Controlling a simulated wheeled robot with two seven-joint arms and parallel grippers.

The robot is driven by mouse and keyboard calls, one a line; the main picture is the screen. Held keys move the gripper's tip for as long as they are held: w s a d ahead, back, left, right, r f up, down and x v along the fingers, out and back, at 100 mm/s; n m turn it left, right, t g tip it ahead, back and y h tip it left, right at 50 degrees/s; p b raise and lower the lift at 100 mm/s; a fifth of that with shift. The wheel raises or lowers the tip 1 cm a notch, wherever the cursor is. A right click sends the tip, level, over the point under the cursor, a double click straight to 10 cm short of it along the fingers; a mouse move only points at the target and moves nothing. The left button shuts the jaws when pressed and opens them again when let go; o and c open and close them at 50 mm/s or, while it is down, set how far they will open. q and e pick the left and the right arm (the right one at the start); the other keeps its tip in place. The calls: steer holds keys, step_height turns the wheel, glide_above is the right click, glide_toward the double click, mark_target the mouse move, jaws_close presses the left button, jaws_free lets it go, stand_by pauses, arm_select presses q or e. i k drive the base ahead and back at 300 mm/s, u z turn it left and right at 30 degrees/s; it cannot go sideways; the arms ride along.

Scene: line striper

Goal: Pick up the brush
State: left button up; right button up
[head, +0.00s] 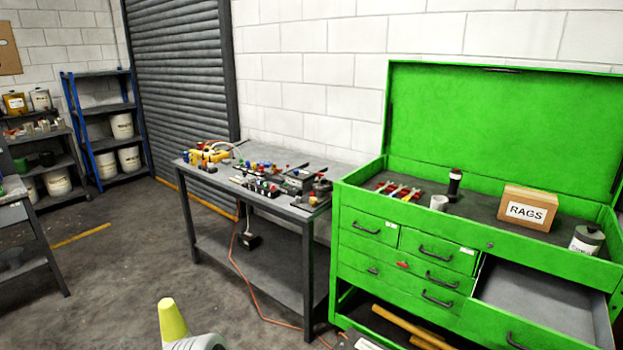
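I cannot make out a brush for certain. Several small red-and-pale tools (398,190) lie in the top of the open green tool chest (380,240), too small to tell what they are. Long wooden-coloured pieces (405,326) lie low in the chest's bottom space, partly cut off by the frame's lower edge. Many small coloured items lie on the grey workbench (275,153), also too small to name. Neither of my grippers shows in the head view.
A box marked RAGS (527,208), a dark cylinder (454,184), a white cup (439,202) and a can (586,240) stand in the chest top. One drawer (535,295) is open. An orange cord (246,285) trails on the floor. A yellow tapered object (172,319) stands in front. Left floor is mostly clear.

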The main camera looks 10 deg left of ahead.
mark_target(240, 183)
steer(key=z, duration=0.25)
steer(key=i, duration=0.75)
steer(key=u, duration=0.75)
steer(key=i, duration=0.6)
steer(key=u, duration=1.25)
steer(key=k, duration=0.95)
steer(key=u, duration=1.45)
steer(key=i, duration=2.2)
steer(key=z, duration=0.35)
steer(key=i, duration=2)
steer(key=z, duration=1.35)
steer(key=i, duration=1.45)
steer(key=z, duration=1.15)
